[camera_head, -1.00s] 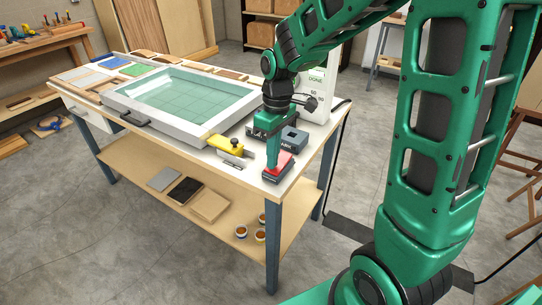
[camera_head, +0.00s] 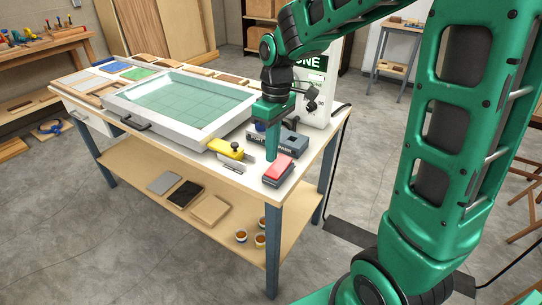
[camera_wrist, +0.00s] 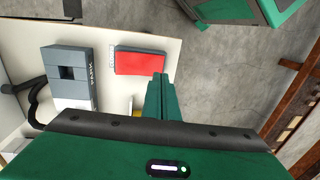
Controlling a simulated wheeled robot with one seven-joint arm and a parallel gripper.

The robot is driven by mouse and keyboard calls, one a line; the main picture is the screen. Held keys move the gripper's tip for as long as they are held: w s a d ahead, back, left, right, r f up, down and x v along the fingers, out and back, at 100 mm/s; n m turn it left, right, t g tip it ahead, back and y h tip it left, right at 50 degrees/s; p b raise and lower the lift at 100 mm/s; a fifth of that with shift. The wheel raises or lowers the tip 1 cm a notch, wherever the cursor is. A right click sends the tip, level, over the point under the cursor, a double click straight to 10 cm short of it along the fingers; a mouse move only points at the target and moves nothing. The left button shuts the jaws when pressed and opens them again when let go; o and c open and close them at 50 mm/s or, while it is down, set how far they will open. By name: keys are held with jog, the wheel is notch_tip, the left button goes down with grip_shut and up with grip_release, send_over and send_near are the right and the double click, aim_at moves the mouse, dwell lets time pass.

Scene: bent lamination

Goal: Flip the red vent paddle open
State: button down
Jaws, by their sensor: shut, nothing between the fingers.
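The red vent paddle (camera_head: 280,169) sits on a dark grey base at the front right corner of the white-topped bench. In the wrist view the red paddle (camera_wrist: 141,63) shows as a plain red rectangle with a pale label strip along its left side. I cannot tell its exact tilt. My gripper (camera_head: 271,157) points down, shut and empty, with its fingertips at the paddle's back left side.
A grey vacuum block (camera_head: 292,143) stands behind the paddle. A large glass-topped frame (camera_head: 180,103) fills the middle of the bench. A white machine (camera_head: 310,95) stands at the back right.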

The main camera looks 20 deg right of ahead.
notch_tip(320, 180, up, 11)
jog(key=a, duration=0.1)
jog(key=shift+s+a, duration=0.15)
jog(key=shift+s, duration=0.3)
jog(key=s+d+f+m, duration=0.3)
jog(key=s+d+m, duration=0.1)
jog(key=s, duration=0.3)
jog(key=s+d+f+m, duration=0.3)
jog(key=s+d+m, duration=0.1)
jog(key=s+d, duration=0.3)
jog(key=s+d+f+m, duration=0.3)
jog(key=s+d+m, duration=0.2)
jog(key=s, duration=0.4)
jog(key=shift+d+f+t+h, duration=0.3)
jog(key=shift+d+h, duration=0.1)
jog(key=shift+d, duration=0.3)
